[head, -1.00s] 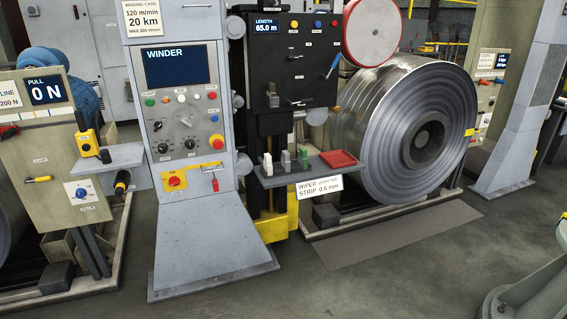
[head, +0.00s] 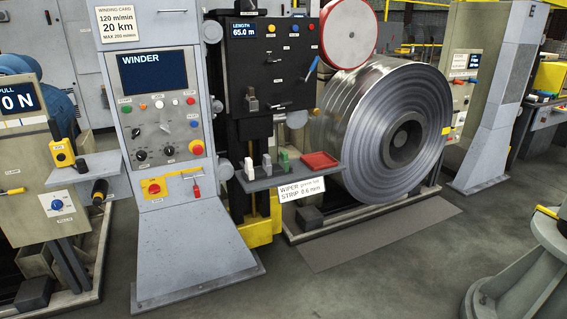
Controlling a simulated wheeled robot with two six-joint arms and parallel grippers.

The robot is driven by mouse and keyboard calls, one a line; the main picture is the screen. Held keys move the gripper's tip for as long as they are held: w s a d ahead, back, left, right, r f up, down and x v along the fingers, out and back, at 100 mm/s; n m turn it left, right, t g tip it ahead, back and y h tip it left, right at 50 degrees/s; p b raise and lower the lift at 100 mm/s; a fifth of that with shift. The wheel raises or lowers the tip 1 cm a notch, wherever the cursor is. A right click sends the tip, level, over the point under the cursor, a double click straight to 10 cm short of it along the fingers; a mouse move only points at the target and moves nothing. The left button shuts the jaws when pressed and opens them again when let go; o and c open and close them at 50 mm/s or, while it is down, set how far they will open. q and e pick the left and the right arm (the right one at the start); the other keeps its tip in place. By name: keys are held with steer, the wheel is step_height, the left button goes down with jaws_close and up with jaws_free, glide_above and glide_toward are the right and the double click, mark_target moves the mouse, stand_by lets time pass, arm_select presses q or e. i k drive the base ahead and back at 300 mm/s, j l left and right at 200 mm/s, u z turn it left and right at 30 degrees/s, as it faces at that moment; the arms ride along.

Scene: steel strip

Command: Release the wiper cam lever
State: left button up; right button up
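The wiper unit is a black panel (head: 290,50) right of the winder console, with a sign reading WIPER and STRIP 0.6 mm (head: 302,190) below it. On its lower part is a grey block (head: 251,100) with a short upright piece, and beside it a small pale horizontal lever (head: 279,106). A blue-handled piece (head: 312,67) hangs at the panel's right edge. I cannot tell which one is the cam lever or how it is set. Neither of my grippers is in view.
A shelf (head: 290,176) below the panel holds small white, grey and green blocks and a red tray (head: 320,160). The winder console (head: 165,130) stands left. A large steel coil (head: 390,140) stands right. A grey pedestal (head: 520,275) is at lower right. The front floor is clear.

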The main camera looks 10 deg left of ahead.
mark_target(289, 103)
steer(key=i+z, duration=0.15)
steer(key=i, duration=0.45)
steer(key=i+z, duration=0.2)
steer(key=i, duration=0.35)
steer(key=i+j+z, duration=0.15)
steer(key=i, duration=0.45)
steer(key=i+j+z, duration=0.15)
steer(key=i+j, duration=0.15)
steer(key=i, duration=0.25)
